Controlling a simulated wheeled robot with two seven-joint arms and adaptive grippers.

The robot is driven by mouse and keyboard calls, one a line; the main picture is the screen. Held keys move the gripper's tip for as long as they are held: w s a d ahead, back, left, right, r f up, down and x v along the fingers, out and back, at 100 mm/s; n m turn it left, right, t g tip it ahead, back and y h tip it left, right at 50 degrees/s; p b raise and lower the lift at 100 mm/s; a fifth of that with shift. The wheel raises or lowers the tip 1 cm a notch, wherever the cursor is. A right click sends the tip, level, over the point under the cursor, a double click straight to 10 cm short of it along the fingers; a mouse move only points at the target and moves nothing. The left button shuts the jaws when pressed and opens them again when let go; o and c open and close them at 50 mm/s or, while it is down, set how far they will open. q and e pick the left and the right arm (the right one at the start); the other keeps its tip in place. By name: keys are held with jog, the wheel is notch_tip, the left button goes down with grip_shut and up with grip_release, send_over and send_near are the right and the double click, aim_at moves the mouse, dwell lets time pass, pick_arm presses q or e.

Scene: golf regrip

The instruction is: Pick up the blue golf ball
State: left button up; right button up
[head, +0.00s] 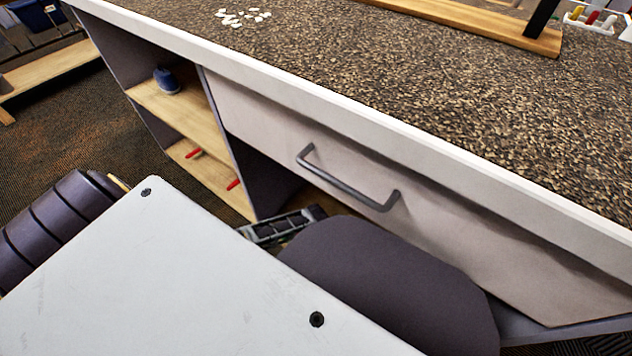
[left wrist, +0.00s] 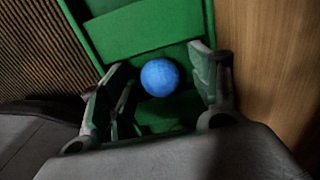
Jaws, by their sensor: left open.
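The blue golf ball (left wrist: 159,77) shows in the left wrist view, inside or on a green stepped holder (left wrist: 145,40). My left gripper (left wrist: 160,66) is open, with one finger on each side of the ball. Gaps show between the ball and both fingers in this view; the depth between them is hard to judge. The ball does not show in the head view. My right gripper is not in view.
Wood (left wrist: 265,60) lies right of the green holder and ribbed carpet (left wrist: 30,50) lies left. In the head view, a counter has a drawer with a grey handle (head: 345,182) and open shelves (head: 145,97) holding a dark blue object (head: 167,81). White pieces (head: 240,17) lie on top.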

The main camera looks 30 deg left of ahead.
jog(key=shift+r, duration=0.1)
pick_arm(q)
jog(key=shift+c, duration=1.2)
jog(key=c, duration=0.8)
jog(key=shift+r, duration=0.25)
jog(key=shift+c, duration=0.2)
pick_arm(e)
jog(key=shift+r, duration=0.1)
pick_arm(q)
jog(key=shift+r+p, duration=0.9)
jog(key=shift+r, duration=0.25)
notch_tip(320, 180, up, 5)
jog(key=p, duration=0.3)
jog(key=shift+r, duration=0.45)
jog(key=shift+r+p, duration=0.55)
jog(key=shift+r, duration=0.15)
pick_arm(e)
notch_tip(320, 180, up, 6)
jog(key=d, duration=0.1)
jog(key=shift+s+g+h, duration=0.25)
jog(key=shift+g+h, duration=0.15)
